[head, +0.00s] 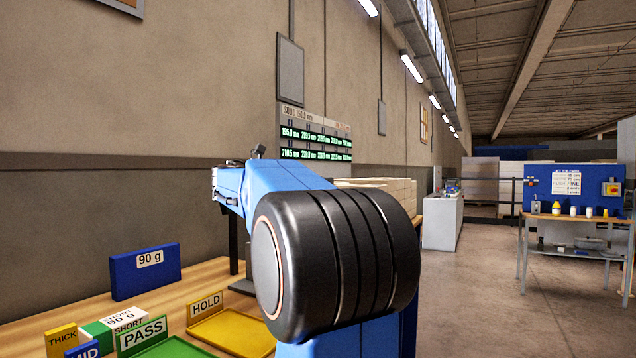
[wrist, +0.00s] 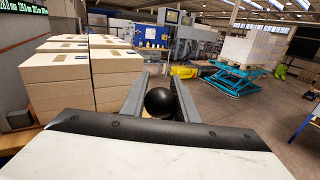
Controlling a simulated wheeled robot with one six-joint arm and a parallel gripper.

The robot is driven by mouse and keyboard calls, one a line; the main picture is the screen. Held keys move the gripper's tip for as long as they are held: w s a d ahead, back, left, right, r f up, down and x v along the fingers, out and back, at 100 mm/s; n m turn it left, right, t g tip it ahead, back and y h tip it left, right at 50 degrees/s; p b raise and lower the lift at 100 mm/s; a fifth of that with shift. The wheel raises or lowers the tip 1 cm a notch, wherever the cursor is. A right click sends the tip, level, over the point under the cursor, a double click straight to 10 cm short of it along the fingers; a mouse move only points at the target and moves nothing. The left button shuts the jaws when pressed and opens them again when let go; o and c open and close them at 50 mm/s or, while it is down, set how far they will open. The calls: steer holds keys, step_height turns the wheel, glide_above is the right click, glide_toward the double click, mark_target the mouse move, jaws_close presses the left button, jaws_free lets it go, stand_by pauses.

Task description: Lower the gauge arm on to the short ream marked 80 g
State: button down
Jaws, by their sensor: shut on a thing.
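In the wrist view my gripper (wrist: 159,98) is shut on a round black knob (wrist: 158,102), which sits between the two grey fingers. I cannot see what the knob is fixed to, so the rest of the gauge arm is hidden. In the head view my blue and black arm covers the middle, and the fingers do not show. A dark upright post (head: 233,240) stands on the bench behind my arm. I see no ream marked 80 g in either view.
A blue 90 g block (head: 146,271), a yellow HOLD tray (head: 235,335) and a green PASS sign (head: 143,334) are on the wooden bench. A green-digit display (head: 316,143) hangs on the wall. Stacked cartons (wrist: 66,75) stand left of my gripper in the wrist view.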

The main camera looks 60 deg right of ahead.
steer(key=s+f+m+t+y, duration=0.1)
steer(key=s+f+m, duration=0.1)
steer(key=s+f, duration=0.2)
steer(key=s+f+m+t+y, duration=0.1)
steer(key=s+f, duration=0.3)
steer(key=f, duration=0.4)
steer(key=shift+d+f+m, duration=0.2)
steer(key=shift+d+m, duration=0.15)
steer(key=shift+m, duration=0.55)
steer(key=c, duration=1.4)
jaws_free()
steer(key=shift+w+a, duration=0.1)
steer(key=v, duration=1.7)
steer(key=shift+r, duration=0.2)
